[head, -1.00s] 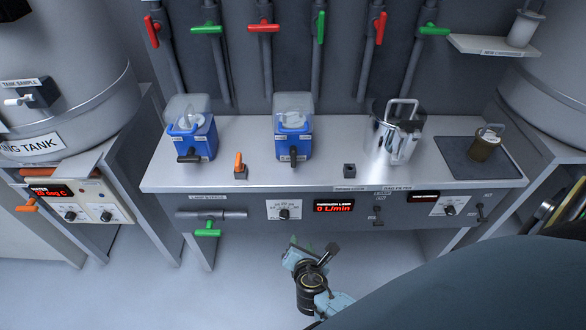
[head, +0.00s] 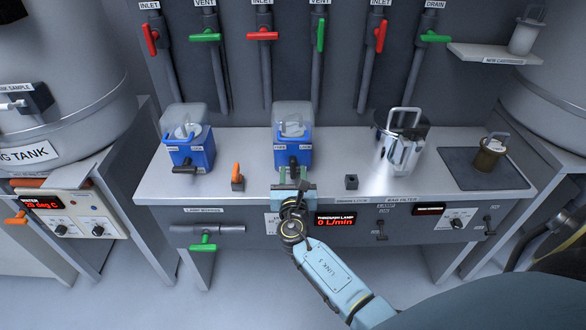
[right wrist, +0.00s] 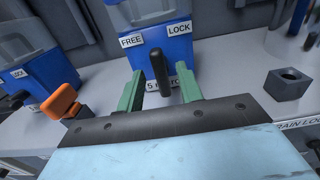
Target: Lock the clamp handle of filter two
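The middle blue filter housing (head: 306,150) has a clear lid and stands on the steel bench. Its black clamp handle (right wrist: 157,68) shows in the right wrist view, between the labels FREE (right wrist: 131,41) on the left and LOCK (right wrist: 179,28) on the right. The handle also shows in the head view (head: 293,163). My right gripper (right wrist: 161,72) is open, with its two green fingers at either side of the handle and gaps between. In the head view, my right gripper (head: 293,184) is at the bench's front edge. My left gripper is not in view.
Another blue housing (head: 190,153) with a black handle stands to the left. An orange-handled valve (head: 237,178) and a small dark block (head: 351,182) flank the gripper. A steel bag filter (head: 402,150) and a brown cup (head: 488,157) are farther right.

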